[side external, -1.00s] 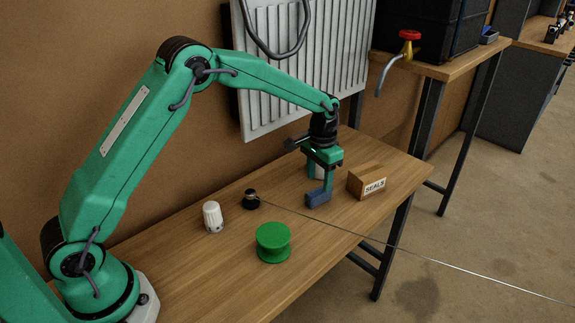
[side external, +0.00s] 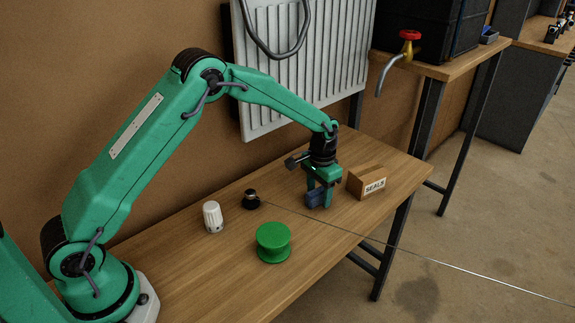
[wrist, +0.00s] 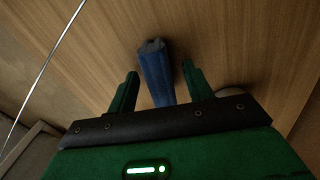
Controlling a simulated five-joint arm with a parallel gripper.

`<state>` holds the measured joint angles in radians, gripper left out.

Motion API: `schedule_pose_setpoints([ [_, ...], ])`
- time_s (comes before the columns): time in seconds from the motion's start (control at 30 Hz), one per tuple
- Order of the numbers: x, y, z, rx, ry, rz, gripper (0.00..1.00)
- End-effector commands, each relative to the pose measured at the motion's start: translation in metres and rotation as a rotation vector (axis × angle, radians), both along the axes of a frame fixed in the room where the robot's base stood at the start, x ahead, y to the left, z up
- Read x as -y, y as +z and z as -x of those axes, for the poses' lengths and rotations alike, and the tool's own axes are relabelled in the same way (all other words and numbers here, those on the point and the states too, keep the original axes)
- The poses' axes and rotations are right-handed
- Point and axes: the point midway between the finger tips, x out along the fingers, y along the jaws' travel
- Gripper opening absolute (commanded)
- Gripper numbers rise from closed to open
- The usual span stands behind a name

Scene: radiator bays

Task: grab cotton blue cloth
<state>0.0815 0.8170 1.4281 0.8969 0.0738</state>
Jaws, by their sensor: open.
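The blue cloth (side external: 315,198) is a small dark-blue folded piece on the wooden bench, partly hidden by my gripper in the side view. In the wrist view the blue cloth (wrist: 156,72) lies between my two green fingers, with a gap to each finger. My gripper (wrist: 158,78) is open. In the side view my gripper (side external: 318,201) points down, low over the bench with its fingers around the cloth.
A cardboard box marked SEALS (side external: 367,182) stands close to the right of my gripper. A green spool (side external: 273,243), a white knob (side external: 213,217) and a small black-based piece (side external: 251,199) stand to the left. A radiator panel (side external: 302,75) hangs behind. The bench front (side external: 190,285) is bare.

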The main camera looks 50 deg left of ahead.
Motion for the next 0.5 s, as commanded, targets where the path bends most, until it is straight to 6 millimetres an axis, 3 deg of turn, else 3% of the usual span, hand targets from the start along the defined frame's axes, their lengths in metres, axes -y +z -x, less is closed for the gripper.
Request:
schedule_pose_setpoints([
  [0.13, 0.0, 0.0003, -0.0001, 0.0, 0.0, 0.0, 0.49],
  [0.37, 0.0, 0.0004, -0.0002, 0.001, 0.0, 0.0, 0.04],
  [0.5, 0.0, 0.0006, -0.0003, 0.001, 0.0, 0.0, 0.02],
])
